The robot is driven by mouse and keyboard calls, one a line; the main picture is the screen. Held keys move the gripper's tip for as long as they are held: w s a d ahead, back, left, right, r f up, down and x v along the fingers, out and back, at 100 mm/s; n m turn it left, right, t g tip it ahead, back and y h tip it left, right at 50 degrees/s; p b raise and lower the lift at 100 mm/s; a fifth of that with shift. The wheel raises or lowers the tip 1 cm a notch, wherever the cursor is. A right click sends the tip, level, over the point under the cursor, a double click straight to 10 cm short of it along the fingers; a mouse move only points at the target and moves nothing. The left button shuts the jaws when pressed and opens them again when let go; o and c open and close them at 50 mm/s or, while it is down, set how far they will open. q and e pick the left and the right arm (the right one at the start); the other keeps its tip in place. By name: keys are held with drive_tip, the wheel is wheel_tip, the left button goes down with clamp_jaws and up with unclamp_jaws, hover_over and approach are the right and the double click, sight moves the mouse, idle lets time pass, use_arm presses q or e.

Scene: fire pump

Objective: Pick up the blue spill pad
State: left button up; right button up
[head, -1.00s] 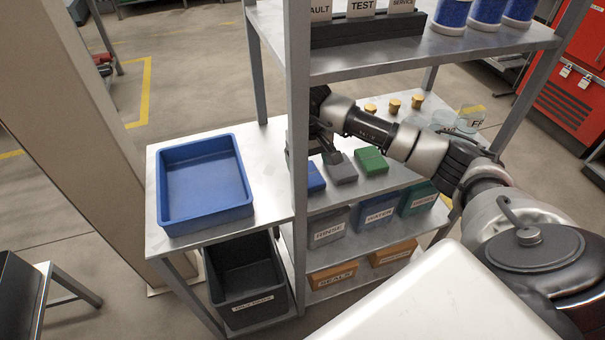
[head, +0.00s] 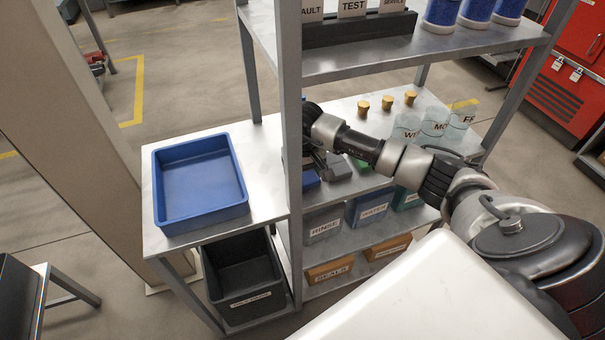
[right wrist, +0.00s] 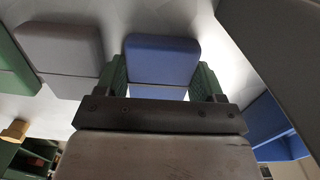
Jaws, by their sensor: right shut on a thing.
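The blue spill pad (head: 311,180) lies on the middle shelf, just right of the front post and mostly hidden by my right gripper in the head view. In the right wrist view the blue pad (right wrist: 162,62) sits between the two green-lined fingers of my right gripper (right wrist: 163,80), one on each side. The gripper is shut on it. In the head view the right gripper (head: 318,166) is low over the shelf. I cannot tell whether the pad is clear of the shelf. My left gripper is not in view.
A grey pad (head: 338,167) and a green pad (head: 362,164) lie to the right. The shelf post (head: 291,130) stands close left of the gripper. An empty blue tray (head: 200,180) stands on the side table. Clear jars (head: 433,126) and brass-coloured pieces (head: 387,103) are farther back.

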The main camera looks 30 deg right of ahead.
sight(305, 175)
drive_tip(key=shift+r, duration=0.1)
drive_tip(key=shift+r, duration=0.55)
wheel_tip(305, 175, up, 2)
drive_tip(key=shift+s+d+r+b, duration=0.1)
drive_tip(key=shift+d+r+b, duration=0.05)
drive_tip(key=shift+b, duration=0.4)
drive_tip(key=s+d+b, duration=0.1)
drive_tip(key=s+d, duration=0.2)
drive_tip(key=s, duration=0.5)
drive_tip(key=s+d+b, duration=0.2)
drive_tip(key=s+d, duration=0.1)
drive_tip(key=s, duration=0.5)
drive_tip(key=shift+s, duration=0.35)
